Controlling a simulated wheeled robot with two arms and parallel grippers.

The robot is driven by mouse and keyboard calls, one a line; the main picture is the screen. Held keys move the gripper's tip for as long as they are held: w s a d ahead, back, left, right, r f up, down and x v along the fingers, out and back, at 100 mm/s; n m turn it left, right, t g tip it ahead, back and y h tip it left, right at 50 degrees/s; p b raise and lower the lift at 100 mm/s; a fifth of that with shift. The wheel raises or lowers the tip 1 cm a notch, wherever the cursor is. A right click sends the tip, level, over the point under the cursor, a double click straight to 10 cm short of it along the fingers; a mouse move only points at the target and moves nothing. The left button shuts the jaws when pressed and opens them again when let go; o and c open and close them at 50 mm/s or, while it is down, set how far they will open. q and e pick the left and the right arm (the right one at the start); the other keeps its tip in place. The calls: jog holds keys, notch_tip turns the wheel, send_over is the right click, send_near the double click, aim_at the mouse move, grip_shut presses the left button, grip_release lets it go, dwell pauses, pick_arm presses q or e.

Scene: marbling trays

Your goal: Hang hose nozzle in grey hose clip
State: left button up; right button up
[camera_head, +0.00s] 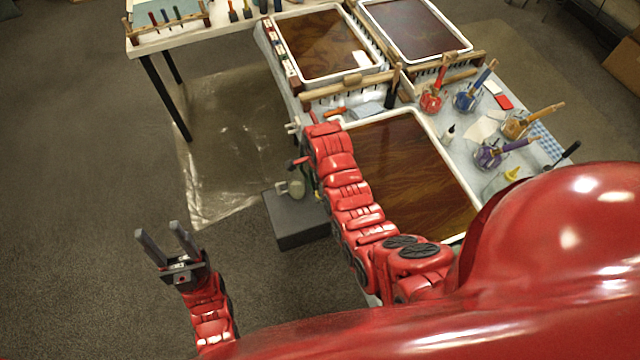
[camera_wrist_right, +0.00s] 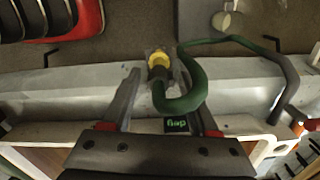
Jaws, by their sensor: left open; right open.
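In the right wrist view, the yellow hose nozzle (camera_wrist_right: 158,62) sits at the end of a dark green hose (camera_wrist_right: 186,100), which loops back to the right. The nozzle lies at the side edge of the grey-covered table, between the two fingers of my open right gripper (camera_wrist_right: 158,76). A grey piece shows close around the nozzle; I cannot tell whether it is the grey hose clip or whether the nozzle is seated in it. In the head view, my right arm hides most of this spot. My left gripper (camera_head: 164,236) is open and empty above the floor.
A tray of brown marbled liquid (camera_head: 405,165) lies right beside my right arm, with two more trays (camera_head: 320,45) behind. Paint jars with brushes (camera_head: 466,98) stand on the right. A dark grey box (camera_head: 300,232) stands on the floor beside the table. The floor at left is clear.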

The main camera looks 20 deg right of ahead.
notch_tip(320, 180, up, 5)
jog(key=shift+w+f+b, duration=0.1)
jog(key=shift+f+b, duration=0.1)
jog(key=shift+b, duration=0.5)
notch_tip(320, 180, up, 12)
jog(key=p, duration=1)
jog(key=shift+p, duration=0.3)
jog(key=shift+f, duration=0.1)
